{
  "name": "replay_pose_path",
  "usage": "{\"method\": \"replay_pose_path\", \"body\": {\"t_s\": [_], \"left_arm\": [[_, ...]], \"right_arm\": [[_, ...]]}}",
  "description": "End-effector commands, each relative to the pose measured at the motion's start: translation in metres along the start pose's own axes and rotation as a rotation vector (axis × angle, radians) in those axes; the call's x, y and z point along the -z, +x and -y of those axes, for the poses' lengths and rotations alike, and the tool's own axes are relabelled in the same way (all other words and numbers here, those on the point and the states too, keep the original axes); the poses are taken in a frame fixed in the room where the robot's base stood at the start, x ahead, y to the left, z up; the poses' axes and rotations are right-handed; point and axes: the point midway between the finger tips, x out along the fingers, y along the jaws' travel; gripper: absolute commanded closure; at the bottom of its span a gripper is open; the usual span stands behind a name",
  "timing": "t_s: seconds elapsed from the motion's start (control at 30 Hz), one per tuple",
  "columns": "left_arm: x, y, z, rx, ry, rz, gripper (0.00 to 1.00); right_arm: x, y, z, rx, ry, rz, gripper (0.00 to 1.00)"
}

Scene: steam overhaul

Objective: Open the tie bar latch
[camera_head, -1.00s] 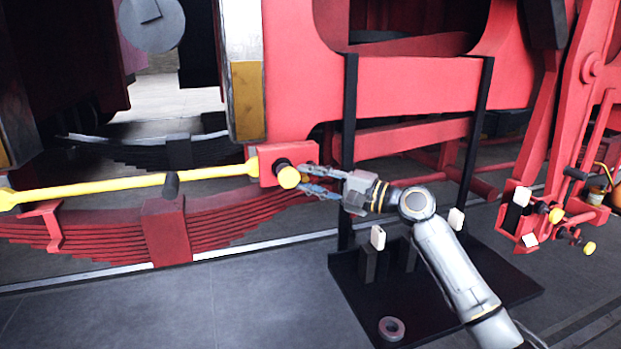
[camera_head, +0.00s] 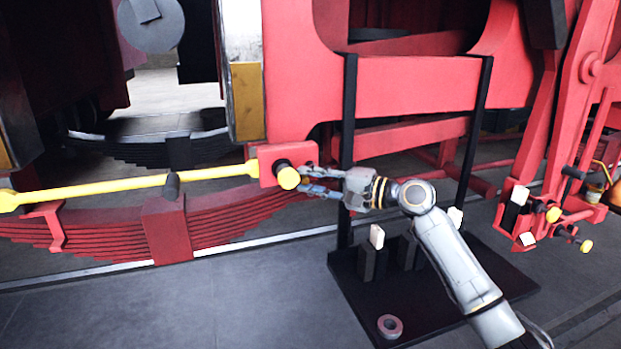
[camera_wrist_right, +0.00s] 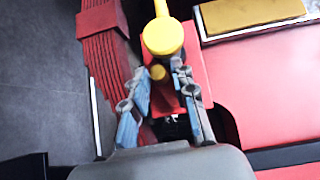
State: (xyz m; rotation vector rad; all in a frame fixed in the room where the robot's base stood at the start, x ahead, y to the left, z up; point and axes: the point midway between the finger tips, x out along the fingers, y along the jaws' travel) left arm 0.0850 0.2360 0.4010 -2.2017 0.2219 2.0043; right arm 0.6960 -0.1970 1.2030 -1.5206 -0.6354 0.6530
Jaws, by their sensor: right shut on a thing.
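The yellow tie bar (camera_head: 110,188) runs across the left of the head view to a red bracket (camera_head: 268,162). The fingers partly hide the latch. My left gripper is not in view.
Red leaf springs (camera_head: 165,228) lie below the tie bar. A black stand (camera_head: 400,318) with tall posts and white-topped blocks stands under my right arm, a grey ring (camera_head: 390,327) on its plate. Red linkage with yellow knobs (camera_head: 554,214) is at right. The floor at lower left is clear.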

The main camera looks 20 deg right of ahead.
Motion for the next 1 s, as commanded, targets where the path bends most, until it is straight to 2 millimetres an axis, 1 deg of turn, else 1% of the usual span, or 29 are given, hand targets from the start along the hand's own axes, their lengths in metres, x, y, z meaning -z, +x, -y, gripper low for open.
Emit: {"method": "replay_pose_path", "body": {"t_s": [0.03, 0.47, 1.0], "left_arm": [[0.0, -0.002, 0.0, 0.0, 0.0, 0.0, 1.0], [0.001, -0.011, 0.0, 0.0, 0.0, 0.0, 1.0], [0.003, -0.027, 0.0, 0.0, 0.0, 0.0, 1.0]], "right_arm": [[0.001, 0.0, -0.006, -0.019, 0.0, 0.0, 1.0], [0.001, -0.001, -0.008, -0.071, -0.05, 0.002, 1.0], [0.002, -0.002, -0.009, -0.152, -0.13, 0.003, 1.0]]}}
